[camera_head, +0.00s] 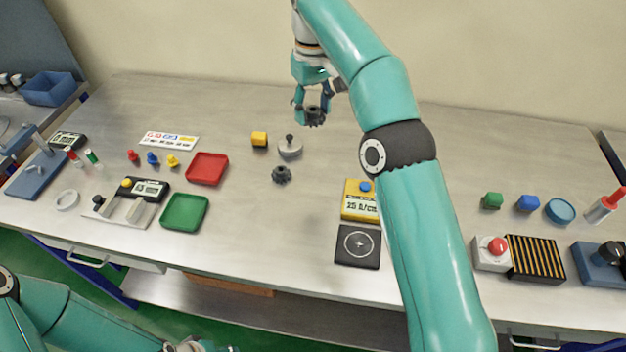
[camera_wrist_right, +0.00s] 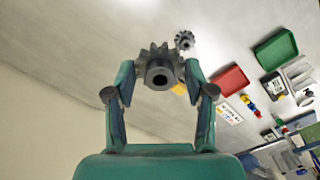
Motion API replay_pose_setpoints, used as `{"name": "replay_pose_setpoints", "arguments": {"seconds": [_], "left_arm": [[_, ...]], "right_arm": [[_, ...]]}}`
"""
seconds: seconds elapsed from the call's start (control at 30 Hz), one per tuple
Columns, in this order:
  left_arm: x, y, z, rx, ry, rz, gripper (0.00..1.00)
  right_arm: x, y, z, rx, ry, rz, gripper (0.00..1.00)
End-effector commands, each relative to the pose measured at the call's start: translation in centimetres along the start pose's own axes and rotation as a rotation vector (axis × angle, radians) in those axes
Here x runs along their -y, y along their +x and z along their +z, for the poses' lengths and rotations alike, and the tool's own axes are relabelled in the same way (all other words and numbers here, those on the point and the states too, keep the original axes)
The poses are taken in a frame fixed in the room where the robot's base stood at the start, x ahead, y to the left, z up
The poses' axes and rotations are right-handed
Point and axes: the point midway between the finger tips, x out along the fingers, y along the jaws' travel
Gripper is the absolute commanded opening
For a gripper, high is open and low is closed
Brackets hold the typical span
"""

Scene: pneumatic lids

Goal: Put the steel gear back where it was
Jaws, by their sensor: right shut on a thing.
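My right gripper (camera_head: 312,108) is shut on a grey toothed gear (camera_head: 315,117) and holds it above the back of the table. In the right wrist view the gear (camera_wrist_right: 160,68) sits between the two fingertips (camera_wrist_right: 158,82), with its bore facing the camera. A second dark gear (camera_head: 281,175) lies on the table, to the left and nearer the front; it also shows in the right wrist view (camera_wrist_right: 184,40). My left arm comes in at the bottom left, and only its wrist end shows at the picture's edge, so its jaws cannot be made out.
A red tray (camera_head: 207,168) and a green tray (camera_head: 184,211) lie to the left. A yellow meter (camera_head: 360,208) stands at the front. The table's back middle is clear.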

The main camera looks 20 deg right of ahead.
Motion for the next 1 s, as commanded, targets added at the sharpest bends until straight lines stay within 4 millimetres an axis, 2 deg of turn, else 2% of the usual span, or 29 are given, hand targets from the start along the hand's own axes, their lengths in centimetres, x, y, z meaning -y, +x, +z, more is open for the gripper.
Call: {"name": "replay_pose_setpoints", "arguments": {"seconds": [0.13, 0.23, 0.4, 0.7, 1.0], "left_arm": [[0.2, 0.5, 0.0, 0.0, 0.0, 0.0, 0.4], [0.5, 1.5, 0.0, 0.0, 0.0, 0.0, 0.4], [1.2, 3.3, 0.0, 0.0, 0.0, 0.0, 0.4], [1.3, 3.7, 0.0, 0.0, 0.0, 0.0, 0.4], [1.3, 3.5, 0.0, 0.0, 0.0, 0.0, 0.4]], "right_arm": [[0.0, 1.2, 0.0, 0.001, 0.0, 0.0, 0.01], [0.0, 2.9, 0.0, 0.001, 0.001, 0.0, 0.01], [-0.1, 7.2, 0.1, 0.003, 0.001, -0.001, 0.01], [0.0, 14.1, 0.0, 0.003, 0.001, -0.001, 0.01], [-0.1, 16.7, -0.1, -0.001, 0.001, 0.0, 0.01]]}}
